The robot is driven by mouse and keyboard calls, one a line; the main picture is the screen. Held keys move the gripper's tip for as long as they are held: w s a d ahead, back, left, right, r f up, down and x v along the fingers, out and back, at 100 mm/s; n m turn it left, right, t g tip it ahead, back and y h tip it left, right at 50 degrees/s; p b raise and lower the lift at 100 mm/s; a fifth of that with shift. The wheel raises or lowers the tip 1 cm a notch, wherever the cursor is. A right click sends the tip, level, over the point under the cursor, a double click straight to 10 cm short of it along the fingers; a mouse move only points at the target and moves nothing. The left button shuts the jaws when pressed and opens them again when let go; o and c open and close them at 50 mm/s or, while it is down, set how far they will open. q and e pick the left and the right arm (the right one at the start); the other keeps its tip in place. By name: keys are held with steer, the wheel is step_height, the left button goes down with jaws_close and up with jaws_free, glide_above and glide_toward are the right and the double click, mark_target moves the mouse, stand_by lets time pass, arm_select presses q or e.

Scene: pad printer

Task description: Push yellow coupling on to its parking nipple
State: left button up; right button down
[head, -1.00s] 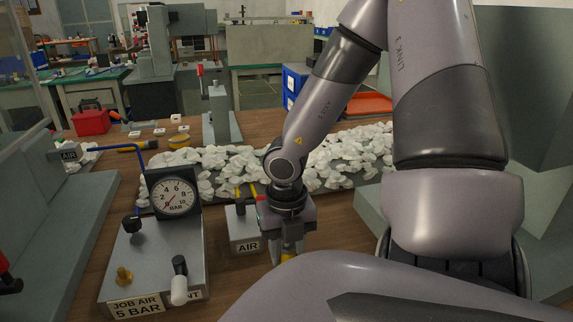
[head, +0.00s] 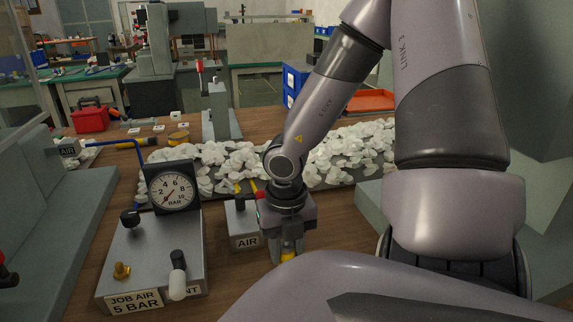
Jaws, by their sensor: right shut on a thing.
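My right gripper (head: 288,248) points down just right of the small grey AIR block (head: 243,226). It is shut on the yellow coupling (head: 288,255), of which only a small yellow part shows between and below the fingers. My own arm link hides what is below it, so I cannot tell whether the coupling touches a nipple. No parking nipple shows clearly. A brass nipple (head: 121,271) stands bare on the JOB AIR box (head: 140,247). My left gripper is not in view.
A pressure gauge (head: 173,187), a black knob and a white-tipped lever (head: 178,280) are on the JOB AIR box. A tray of white pieces (head: 345,150) lies behind my right wrist. A grey press stand (head: 220,118) is further back. Bare wood shows between the two boxes.

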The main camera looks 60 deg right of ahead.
steer(key=shift+f, duration=0.15)
steer(key=c, duration=0.7)
jaws_free()
steer(key=shift+o, duration=0.2)
step_height(320, 180, up, 6)
steer(key=shift+r+p, duration=0.1)
steer(key=shift+p, duration=0.75)
steer(key=shift+r, duration=0.55)
